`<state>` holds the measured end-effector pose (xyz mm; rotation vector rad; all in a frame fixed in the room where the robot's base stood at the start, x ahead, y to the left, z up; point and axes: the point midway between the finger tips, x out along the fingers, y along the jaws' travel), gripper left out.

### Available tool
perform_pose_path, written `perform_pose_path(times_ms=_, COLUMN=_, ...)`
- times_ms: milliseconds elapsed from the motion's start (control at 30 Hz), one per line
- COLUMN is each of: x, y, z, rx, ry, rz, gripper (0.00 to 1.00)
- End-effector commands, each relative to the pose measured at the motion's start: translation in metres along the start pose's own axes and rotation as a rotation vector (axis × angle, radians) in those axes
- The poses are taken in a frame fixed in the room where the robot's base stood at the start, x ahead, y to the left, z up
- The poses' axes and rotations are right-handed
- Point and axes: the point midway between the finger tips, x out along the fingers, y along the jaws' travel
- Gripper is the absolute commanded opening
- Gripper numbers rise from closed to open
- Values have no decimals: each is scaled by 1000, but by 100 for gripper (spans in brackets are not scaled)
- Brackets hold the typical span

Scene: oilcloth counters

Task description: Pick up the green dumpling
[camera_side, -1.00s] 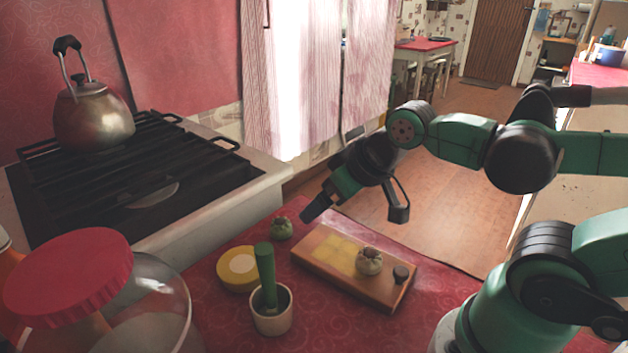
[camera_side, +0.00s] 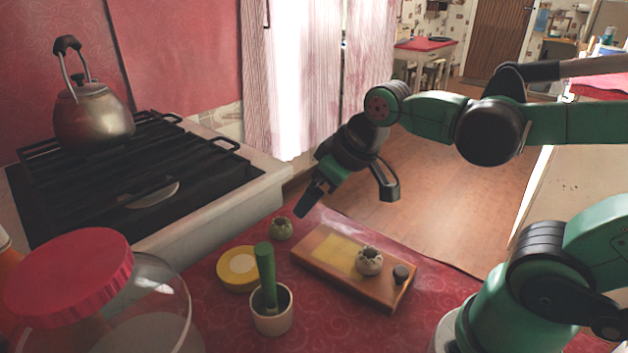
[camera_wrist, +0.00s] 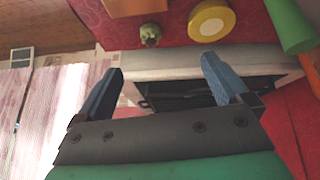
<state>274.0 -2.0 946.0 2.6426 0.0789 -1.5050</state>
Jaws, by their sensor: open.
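The green dumpling (camera_side: 281,228) sits on the red counter near the stove, left of the wooden board. It also shows in the wrist view (camera_wrist: 150,34), beyond the fingertips and between their lines. My gripper (camera_side: 306,209) is open and empty, above the counter just to the right of the green dumpling in the side view. Its two fingers (camera_wrist: 165,82) are wide apart in the wrist view. A second, paler dumpling (camera_side: 369,261) sits on the board.
The wooden board (camera_side: 330,277) lies right of the green dumpling. A yellow round tin (camera_side: 238,268) and a white mortar (camera_side: 272,316) with a green pestle (camera_side: 265,270) stand in front. The stove (camera_side: 150,190) is behind left; a red-lidded jar (camera_side: 68,283) stands front left.

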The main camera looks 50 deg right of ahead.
Motion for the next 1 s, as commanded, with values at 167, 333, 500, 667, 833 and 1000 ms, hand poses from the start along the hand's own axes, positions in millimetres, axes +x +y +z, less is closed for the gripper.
perform_pose_path(times_ms=167, x=19, y=8, z=-30, rx=-184, ry=-140, rz=-24, gripper=95)
perform_pose_path(times_ms=333, x=51, y=16, z=-51, rx=-364, ry=-275, rz=-78, gripper=95)
perform_pose_path(times_ms=500, x=92, y=23, z=-59, rx=-529, ry=-390, rz=-154, gripper=95)
perform_pose_path(times_ms=667, x=121, y=26, z=-58, rx=-634, ry=-460, rz=-216, gripper=95)
perform_pose_path(times_ms=833, x=136, y=28, z=-54, rx=-679, ry=-487, rz=-246, gripper=95)
perform_pose_path(times_ms=1000, x=154, y=26, z=-44, rx=-682, ry=-489, rz=-248, gripper=95)
